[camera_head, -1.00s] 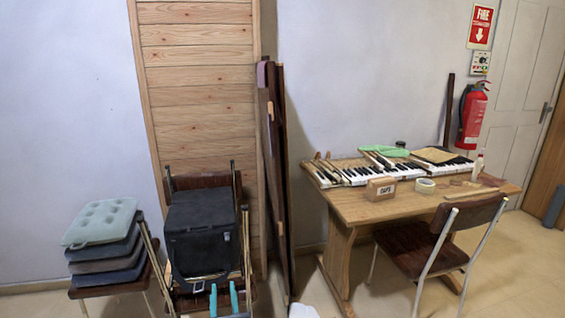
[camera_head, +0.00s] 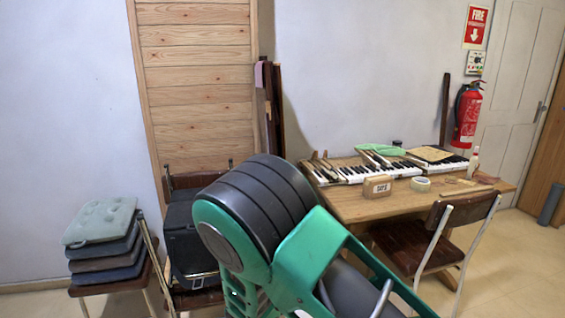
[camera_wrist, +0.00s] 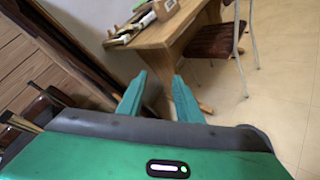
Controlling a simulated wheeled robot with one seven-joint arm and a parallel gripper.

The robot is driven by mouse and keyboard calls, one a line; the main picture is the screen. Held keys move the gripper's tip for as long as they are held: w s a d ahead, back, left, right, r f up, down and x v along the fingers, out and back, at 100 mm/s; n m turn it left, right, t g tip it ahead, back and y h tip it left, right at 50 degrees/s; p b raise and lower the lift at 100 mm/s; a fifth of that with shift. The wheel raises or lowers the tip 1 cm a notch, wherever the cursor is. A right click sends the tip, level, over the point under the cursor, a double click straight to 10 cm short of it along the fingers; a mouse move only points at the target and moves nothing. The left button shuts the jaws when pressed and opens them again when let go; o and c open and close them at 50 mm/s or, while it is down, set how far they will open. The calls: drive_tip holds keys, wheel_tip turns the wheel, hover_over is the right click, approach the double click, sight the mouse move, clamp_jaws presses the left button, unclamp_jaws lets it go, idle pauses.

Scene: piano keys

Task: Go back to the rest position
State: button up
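My gripper (camera_wrist: 158,92) shows in the wrist view with its two teal fingers apart and nothing between them. Beyond the fingertips are the wooden table (camera_wrist: 160,36) and bare floor. In the head view my green and black arm rises in the lower middle. It covers part of the black box, the table's left leg and some floor. My gripper is not visible in the head view.
The table (camera_head: 345,208) holds piano keys (camera_head: 395,170), a small labelled box (camera_head: 377,186) and a tape roll (camera_head: 420,184). A chair (camera_head: 435,240) stands before it. Stacked cushions (camera_head: 103,245) and a black box (camera_head: 188,240) are at left. Floor at right is clear.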

drive_tip(key=s+d+r+m+g+h, duration=0.1)
drive_tip(key=s+d+r+m+g, duration=0.15)
drive_tip(key=d+m, duration=0.45)
drive_tip(key=s+d+r+m+g+h, duration=0.1)
drive_tip(key=s+d+m+g, duration=0.2)
drive_tip(key=d, duration=0.9)
drive_tip(key=s+d+r+m+g+y, duration=0.1)
drive_tip(key=s+d+r+m+g, duration=0.1)
drive_tip(key=s+d+m+g, duration=0.5)
drive_tip(key=s+d+r+m+y, duration=0.1)
drive_tip(key=s+m, duration=0.3)
drive_tip(key=s, duration=0.5)
drive_tip(key=s+d+r+m+y, duration=0.2)
drive_tip(key=s+r+m+y, duration=0.1)
drive_tip(key=s, duration=0.7)
drive_tip(key=s+d+r+m+y, duration=0.2)
drive_tip(key=s+m, duration=0.3)
drive_tip(key=s, duration=0.5)
drive_tip(key=shift+r+m+g+y, duration=0.3)
drive_tip(key=shift+r+g+y, duration=0.25)
drive_tip(key=shift+y, duration=0.35)
drive_tip(key=shift+w+f, duration=0.2)
drive_tip(key=shift+w, duration=0.4)
